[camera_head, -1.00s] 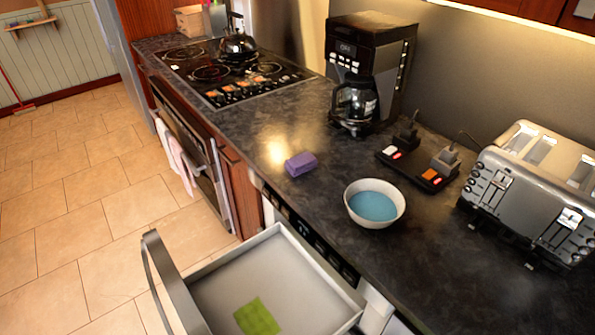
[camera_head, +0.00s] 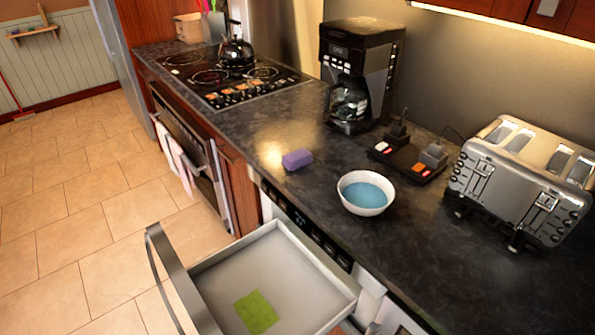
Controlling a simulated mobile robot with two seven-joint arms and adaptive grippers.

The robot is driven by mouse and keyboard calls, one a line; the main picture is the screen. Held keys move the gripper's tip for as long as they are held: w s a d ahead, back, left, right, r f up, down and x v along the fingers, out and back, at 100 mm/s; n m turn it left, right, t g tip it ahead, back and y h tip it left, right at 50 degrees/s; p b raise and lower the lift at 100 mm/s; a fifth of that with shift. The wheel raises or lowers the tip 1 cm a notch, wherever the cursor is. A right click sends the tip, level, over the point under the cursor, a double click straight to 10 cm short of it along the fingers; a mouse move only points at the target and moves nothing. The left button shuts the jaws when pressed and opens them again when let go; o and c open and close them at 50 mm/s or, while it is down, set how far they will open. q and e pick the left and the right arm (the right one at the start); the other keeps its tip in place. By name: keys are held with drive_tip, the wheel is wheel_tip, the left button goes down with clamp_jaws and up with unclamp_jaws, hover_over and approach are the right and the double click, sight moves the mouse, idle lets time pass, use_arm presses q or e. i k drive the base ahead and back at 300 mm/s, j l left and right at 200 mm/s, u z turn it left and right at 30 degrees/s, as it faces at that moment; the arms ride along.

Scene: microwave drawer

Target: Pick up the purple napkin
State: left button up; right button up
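A small purple folded block (camera_head: 297,159), which looks like the napkin, lies on the dark countertop. It sits near the counter's front edge, left of and behind a white bowl. Nothing touches it. Neither of my grippers shows in the head view.
A white bowl with blue contents (camera_head: 366,192) stands close by on the countertop (camera_head: 240,125). Behind are a coffee maker (camera_head: 359,75), a power strip (camera_head: 407,160) and a toaster (camera_head: 522,180). An open drawer (camera_head: 320,268) holding a green cloth (camera_head: 256,312) juts out below the counter.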

sight(293, 161)
drive_tip(key=k+z, duration=0.2)
drive_tip(key=z, duration=0.25)
drive_tip(key=k+l+z, duration=0.1)
drive_tip(key=z, duration=0.35)
drive_tip(key=i+j+z, duration=0.15)
drive_tip(key=j, duration=0.8)
drive_tip(key=j+z, duration=0.1)
drive_tip(key=j, duration=0.8)
drive_tip(key=i+j, duration=0.1)
drive_tip(key=j, duration=0.75)
drive_tip(key=i+j, duration=0.1)
drive_tip(key=j, duration=0.75)
drive_tip(key=i+j, duration=0.1)
drive_tip(key=j, duration=0.7)
